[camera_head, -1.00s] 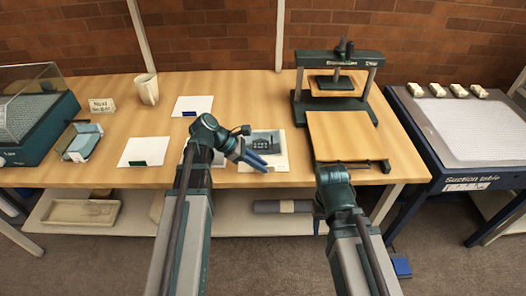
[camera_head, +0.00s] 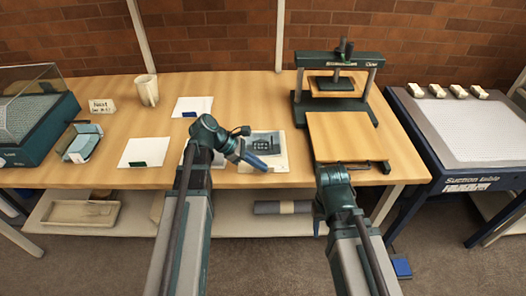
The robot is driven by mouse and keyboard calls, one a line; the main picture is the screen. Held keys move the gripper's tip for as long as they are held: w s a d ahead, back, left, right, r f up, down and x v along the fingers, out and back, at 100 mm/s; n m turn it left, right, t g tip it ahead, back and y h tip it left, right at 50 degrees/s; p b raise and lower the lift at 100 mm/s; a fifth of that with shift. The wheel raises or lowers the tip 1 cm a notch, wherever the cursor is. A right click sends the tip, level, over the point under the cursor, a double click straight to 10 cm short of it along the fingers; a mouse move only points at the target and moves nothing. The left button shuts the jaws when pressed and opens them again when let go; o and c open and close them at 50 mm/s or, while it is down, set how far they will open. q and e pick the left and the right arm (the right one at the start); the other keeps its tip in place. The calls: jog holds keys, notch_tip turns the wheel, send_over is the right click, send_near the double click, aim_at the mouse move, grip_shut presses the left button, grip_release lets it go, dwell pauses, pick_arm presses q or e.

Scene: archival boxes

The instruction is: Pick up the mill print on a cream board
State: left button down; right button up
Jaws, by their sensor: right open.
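The mill print on a cream board (camera_head: 266,143) is a dark picture on a pale board near the table's front edge, left of the wooden press bed. My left gripper (camera_head: 254,162) is at the board's front left part. Its blue fingers are together over the board and appear shut on it; the exact contact is too small to see. My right gripper (camera_head: 336,173) is open at the front edge of the press bed, with its fingers mostly hidden by the wrist.
A press (camera_head: 338,88) with a wooden bed (camera_head: 362,135) stands right of the print. White sheets (camera_head: 140,152) lie left, one partly hidden by my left arm. A mug (camera_head: 147,90), name card (camera_head: 102,106) and clear-lidded case (camera_head: 38,115) stand further left. A suction table (camera_head: 475,135) is right.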

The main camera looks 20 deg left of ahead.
pick_arm(q)
jog(key=shift+r, duration=0.25)
pick_arm(e)
jog(key=shift+r, duration=0.25)
dwell(0.4)
